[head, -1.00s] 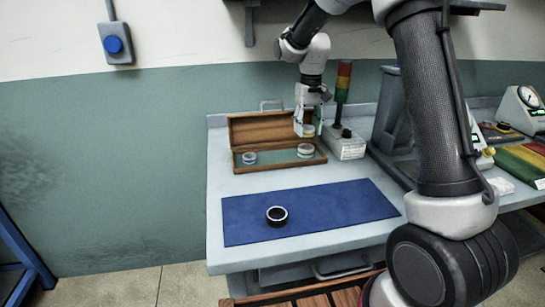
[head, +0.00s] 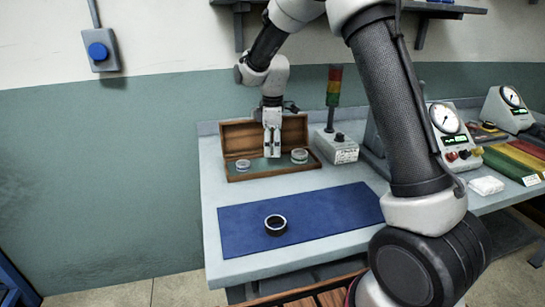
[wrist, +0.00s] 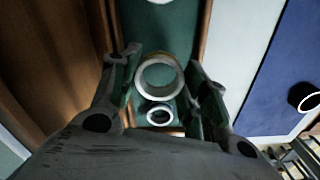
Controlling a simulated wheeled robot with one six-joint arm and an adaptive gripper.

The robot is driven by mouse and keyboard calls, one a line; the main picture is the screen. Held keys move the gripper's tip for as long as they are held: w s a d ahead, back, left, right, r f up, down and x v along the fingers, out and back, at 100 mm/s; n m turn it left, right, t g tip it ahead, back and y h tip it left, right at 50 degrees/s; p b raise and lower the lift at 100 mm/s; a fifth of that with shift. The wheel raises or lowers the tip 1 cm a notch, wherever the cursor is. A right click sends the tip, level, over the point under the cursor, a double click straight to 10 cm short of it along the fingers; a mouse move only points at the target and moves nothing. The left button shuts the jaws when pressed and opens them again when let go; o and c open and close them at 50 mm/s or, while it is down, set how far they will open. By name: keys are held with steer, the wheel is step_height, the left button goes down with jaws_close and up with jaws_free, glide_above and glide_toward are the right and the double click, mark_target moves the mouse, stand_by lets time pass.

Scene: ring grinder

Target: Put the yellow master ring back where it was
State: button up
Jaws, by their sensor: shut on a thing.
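My gripper (head: 272,150) is upright over the open wooden case (head: 262,176), between the two rings in it. In the wrist view my gripper (wrist: 163,72) is shut on a ring with a pale yellowish rim (wrist: 160,94), the yellow master ring. In the head view the held ring cannot be made out between the fingers. The case has a green lining. One pale ring (head: 243,165) sits at its left end and another (head: 299,157) at its right. I cannot tell whether the held ring touches the lining.
A blue mat (head: 330,212) lies in front of the case with a black ring (head: 275,232) on it. A signal tower (head: 334,90) on a grey box (head: 337,152) stands close right of the case. The raised lid (head: 236,133) is behind the gripper.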

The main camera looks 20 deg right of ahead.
mark_target(273, 164)
steer(key=shift+f, duration=1.85)
steer(key=o, duration=0.9)
steer(key=shift+f, duration=0.15)
step_height(273, 164, up, 12)
steer(key=r, duration=0.1)
steer(key=s+d+r+m+t, duration=0.1)
steer(key=s+d+r+m, duration=0.3)
steer(key=s+d+r, duration=0.4)
steer(key=s+d+m+t, duration=0.1)
steer(key=s+d+m, duration=0.1)
steer(key=s, duration=0.6)
steer(key=s+d+m+t, duration=0.1)
steer(key=s+d+m, duration=0.1)
steer(key=s+m, duration=0.3)
steer(key=s+d+f+m+t, duration=0.1)
steer(key=s+d+m, duration=0.1)
steer(key=s, duration=1.1)
steer(key=shift+d+m, duration=0.35)
steer(key=shift+m, duration=0.45)
